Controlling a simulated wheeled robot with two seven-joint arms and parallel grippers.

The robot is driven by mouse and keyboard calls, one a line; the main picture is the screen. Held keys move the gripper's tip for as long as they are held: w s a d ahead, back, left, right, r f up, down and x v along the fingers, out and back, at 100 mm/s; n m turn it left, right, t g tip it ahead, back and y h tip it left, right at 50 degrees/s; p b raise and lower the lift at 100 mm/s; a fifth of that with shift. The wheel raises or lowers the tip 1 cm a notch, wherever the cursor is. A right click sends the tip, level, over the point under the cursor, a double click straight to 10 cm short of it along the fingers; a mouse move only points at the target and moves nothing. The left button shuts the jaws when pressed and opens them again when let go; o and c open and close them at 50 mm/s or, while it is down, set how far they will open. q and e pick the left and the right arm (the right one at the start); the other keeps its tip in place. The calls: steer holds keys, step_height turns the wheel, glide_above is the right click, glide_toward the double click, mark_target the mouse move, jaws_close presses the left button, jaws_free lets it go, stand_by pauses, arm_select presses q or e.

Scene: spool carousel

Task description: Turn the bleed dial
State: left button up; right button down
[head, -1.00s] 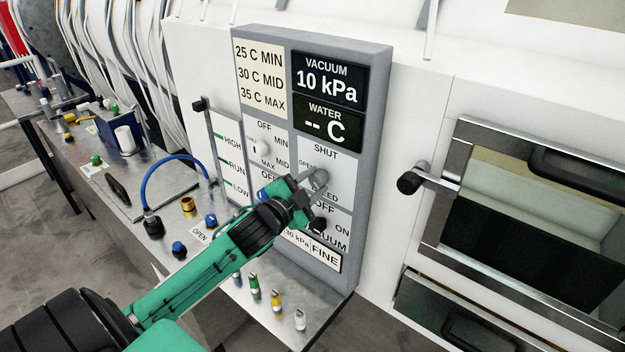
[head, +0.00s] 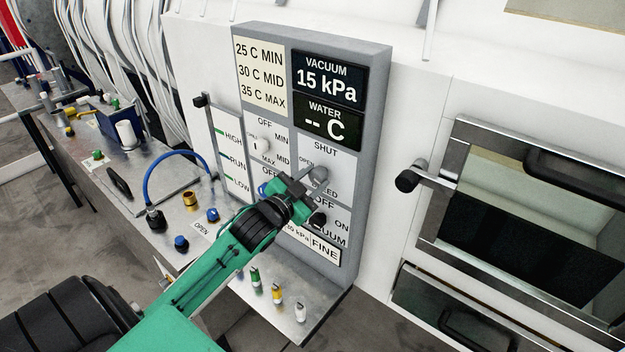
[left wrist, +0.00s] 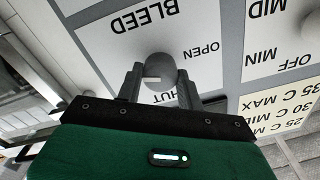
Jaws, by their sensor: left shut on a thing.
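The bleed dial (head: 318,175) is a round grey knob on the control panel, below the word SHUT and beside OPEN and BLEED. My left gripper (head: 309,183) is shut on it, and its hand covers part of the labels around it. In the left wrist view the dial (left wrist: 159,70) sits between the two dark fingers (left wrist: 158,88), with a short light mark on its face. The vacuum display (head: 326,82) reads 15 kPa. My right gripper is not in view.
A metal bench (head: 170,200) with a blue hose and small fittings lies to the left. A dark handle (head: 408,181) sticks out at the right.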

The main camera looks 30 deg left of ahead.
arm_select(q)
steer(key=o, duration=1)
steer(key=shift+s, duration=0.1)
steer(key=shift+s+f, duration=0.15)
steer(key=shift+s, duration=0.15)
steer(key=shift+s+a+b, duration=0.2)
steer(key=shift+s+b, duration=0.95)
steer(key=shift+s, duration=2.1)
steer(key=shift+s+a+b, duration=0.15)
steer(key=shift+s+b, duration=1)
steer(key=shift+s, duration=2.1)
